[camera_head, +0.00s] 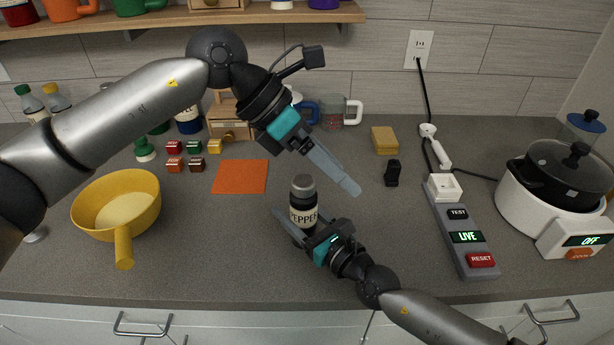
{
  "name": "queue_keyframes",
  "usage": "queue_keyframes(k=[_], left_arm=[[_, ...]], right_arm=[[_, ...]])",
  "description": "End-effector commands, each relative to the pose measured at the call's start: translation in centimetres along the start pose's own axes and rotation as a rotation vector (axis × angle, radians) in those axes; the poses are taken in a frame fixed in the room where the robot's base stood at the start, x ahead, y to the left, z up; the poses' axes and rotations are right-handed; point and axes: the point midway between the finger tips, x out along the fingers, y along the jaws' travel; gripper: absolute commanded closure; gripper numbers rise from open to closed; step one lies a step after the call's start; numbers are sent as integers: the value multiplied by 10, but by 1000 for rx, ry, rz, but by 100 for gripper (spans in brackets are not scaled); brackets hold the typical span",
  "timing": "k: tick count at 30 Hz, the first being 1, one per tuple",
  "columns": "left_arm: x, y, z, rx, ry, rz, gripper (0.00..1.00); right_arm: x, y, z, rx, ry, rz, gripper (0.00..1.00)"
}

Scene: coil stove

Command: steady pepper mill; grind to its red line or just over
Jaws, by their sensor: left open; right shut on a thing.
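The pepper mill (303,212) is a dark upright jar with a grey cap and a cream PEPPER label, standing on the grey counter. My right gripper (298,226) comes in from the lower right and is shut on the mill's lower body, its fingers around it. My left gripper (345,180) hangs above and to the right of the mill's cap, open and empty, its fingers pointing down to the right. It does not appear to touch the mill. I cannot make out a red line on the mill, and part of its lower body is hidden by the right gripper.
A yellow pan (117,202) stands at left, near an orange mat (240,176) and small coloured blocks. A black object (392,173) and a yellow sponge (384,140) lie behind right. A panel reading LIVE (466,237) and a white cooker (545,210) reading OFF stand at right.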

Motion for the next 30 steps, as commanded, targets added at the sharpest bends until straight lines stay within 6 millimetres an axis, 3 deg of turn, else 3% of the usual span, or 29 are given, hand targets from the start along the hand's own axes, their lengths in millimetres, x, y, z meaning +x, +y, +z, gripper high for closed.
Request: queue_keyframes(k=[1, 6, 15, 23, 30], left_arm=[[14, -11, 3, -60, -66, -50, 20], [42, -42, 23, -286, -281, -201, 20], [51, -77, 51, -763, -627, -492, 20], [34, -75, 55, -1233, -899, -760, 20], [16, -53, 28, -1688, -1144, -1002, 20]], right_arm=[[0, 0, 0, 0, 1, 0, 97], [0, 0, -1, 0, 1, 0, 97], [0, 0, -1, 0, 1, 0, 97], [0, 0, 0, 0, 1, 0, 97], [0, 0, -1, 0, 1, 0, 97]])
